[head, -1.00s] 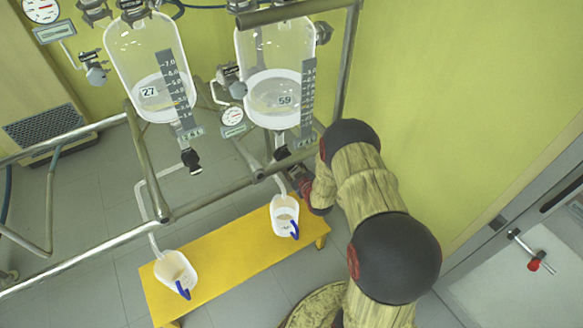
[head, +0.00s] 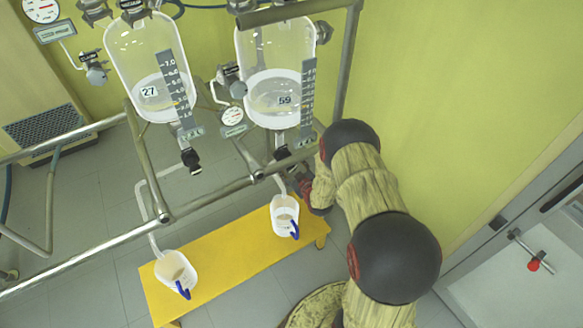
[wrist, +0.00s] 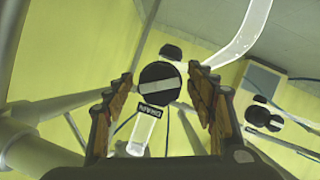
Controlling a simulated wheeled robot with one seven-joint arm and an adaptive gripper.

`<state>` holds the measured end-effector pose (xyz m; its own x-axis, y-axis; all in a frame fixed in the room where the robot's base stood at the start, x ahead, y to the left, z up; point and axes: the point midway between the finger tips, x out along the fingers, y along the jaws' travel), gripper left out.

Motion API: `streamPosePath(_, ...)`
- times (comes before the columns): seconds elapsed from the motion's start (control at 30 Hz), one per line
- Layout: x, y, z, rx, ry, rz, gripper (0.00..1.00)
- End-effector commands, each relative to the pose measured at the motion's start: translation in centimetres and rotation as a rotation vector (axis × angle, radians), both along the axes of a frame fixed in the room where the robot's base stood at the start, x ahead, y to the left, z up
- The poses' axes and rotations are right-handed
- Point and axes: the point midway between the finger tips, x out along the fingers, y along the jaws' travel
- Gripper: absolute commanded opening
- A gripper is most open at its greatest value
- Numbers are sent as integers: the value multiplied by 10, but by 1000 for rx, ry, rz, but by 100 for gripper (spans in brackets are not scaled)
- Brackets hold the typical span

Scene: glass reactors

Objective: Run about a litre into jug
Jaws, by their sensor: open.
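Two clear glass reactors hang in a metal frame, one marked 27 (head: 140,60) and one marked 59 (head: 268,50). Both hold clear liquid at the bottom. A white jug with a blue handle (head: 285,217) stands under reactor 59, and a similar jug (head: 177,270) stands under reactor 27. In the wrist view, a round black valve knob with a pale stripe (wrist: 160,84) lies between the fingertips of my gripper (wrist: 164,88). The gripper is open, with gaps showing on both sides of the knob. In the head view my arm partly hides the gripper.
The jugs stand on a yellow bench (head: 215,257). Metal frame rails (head: 75,258) cross in front of the reactors. A second black knob (wrist: 262,117) shows at the right of the wrist view. A yellow-green wall is close to my arm's right.

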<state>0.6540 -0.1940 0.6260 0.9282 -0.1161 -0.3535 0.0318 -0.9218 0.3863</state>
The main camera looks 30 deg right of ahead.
Motion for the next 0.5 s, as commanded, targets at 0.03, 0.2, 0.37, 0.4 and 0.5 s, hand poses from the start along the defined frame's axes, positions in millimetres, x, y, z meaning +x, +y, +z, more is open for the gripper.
streamPosePath(0.03, -1, 0, 0, 0, 0, 0, 56)
streamPosePath(0.2, -13, 1, 6, 1, 0, -2, 56)
streamPosePath(0.37, -40, 4, 16, 0, 0, -2, 56)
streamPosePath(0.4, -47, 5, 19, 0, -1, -2, 56)
streamPosePath(0.5, -66, 7, 26, 0, 0, -2, 56)
